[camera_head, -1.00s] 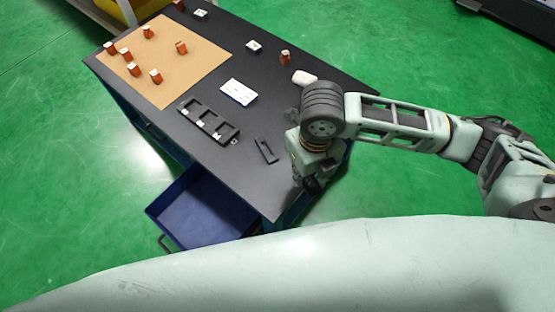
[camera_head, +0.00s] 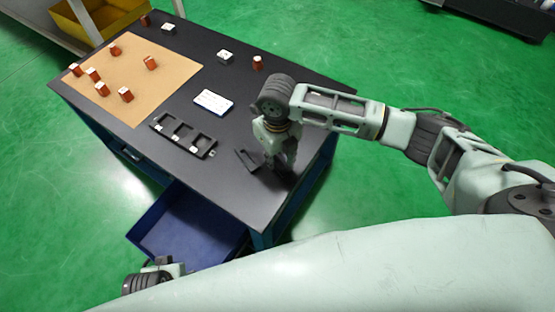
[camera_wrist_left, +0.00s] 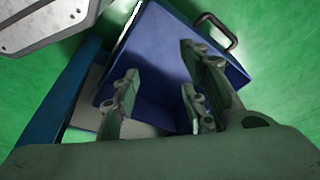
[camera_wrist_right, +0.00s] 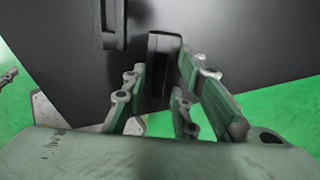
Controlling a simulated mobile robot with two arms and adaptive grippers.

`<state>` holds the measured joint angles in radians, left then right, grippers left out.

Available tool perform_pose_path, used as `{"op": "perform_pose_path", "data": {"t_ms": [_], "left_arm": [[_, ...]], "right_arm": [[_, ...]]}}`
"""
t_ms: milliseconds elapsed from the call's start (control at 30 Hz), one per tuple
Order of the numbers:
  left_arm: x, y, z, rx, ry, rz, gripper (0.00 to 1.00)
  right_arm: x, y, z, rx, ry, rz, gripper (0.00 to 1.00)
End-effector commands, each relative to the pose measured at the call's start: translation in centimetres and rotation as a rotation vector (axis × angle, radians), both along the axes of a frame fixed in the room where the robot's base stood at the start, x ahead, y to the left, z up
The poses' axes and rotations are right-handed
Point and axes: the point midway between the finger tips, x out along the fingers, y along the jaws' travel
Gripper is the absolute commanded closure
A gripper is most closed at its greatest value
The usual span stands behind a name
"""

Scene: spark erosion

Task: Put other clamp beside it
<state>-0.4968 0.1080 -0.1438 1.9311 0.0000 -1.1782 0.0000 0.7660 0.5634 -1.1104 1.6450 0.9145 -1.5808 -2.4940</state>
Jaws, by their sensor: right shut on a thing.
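One black clamp (camera_head: 246,159) lies on the dark table top, left of my right gripper in the head view. A black piece at the top of the right wrist view (camera_wrist_right: 111,25) looks like this clamp. My right gripper (camera_wrist_right: 162,72) is shut on another black clamp (camera_wrist_right: 163,48), which shows between its fingers over the table. In the head view my right gripper (camera_head: 278,167) points down beside the lying clamp, and its fingertips are hard to make out. My left gripper (camera_wrist_left: 160,68) is open and empty over the open blue drawer (camera_wrist_left: 163,45).
A black slotted tray (camera_head: 183,136) and a white-blue card (camera_head: 213,101) lie left of the clamps. Several copper-coloured blocks stand on a tan mat (camera_head: 130,85) farther back. The blue drawer (camera_head: 165,222) stands open at the front.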

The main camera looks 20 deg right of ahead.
Motion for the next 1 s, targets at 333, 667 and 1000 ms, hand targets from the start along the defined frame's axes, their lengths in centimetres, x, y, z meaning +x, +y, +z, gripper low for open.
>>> {"op": "perform_pose_path", "data": {"t_ms": [333,667,1000], "left_arm": [[0.08,0.02,1.04,0.0,-0.004,0.001,0.6],[0.1,0.0,1.05,0.0,-0.005,0.001,0.6],[0.1,-0.04,1.05,-0.001,-0.005,0.001,0.6]], "right_arm": [[0.09,0.05,-1.0,0.001,-0.004,0.0,1.0],[0.01,0.02,-1.35,0.001,-0.002,-0.001,0.59],[0.03,0.02,-1.27,0.001,-0.002,-0.001,0.55]]}}
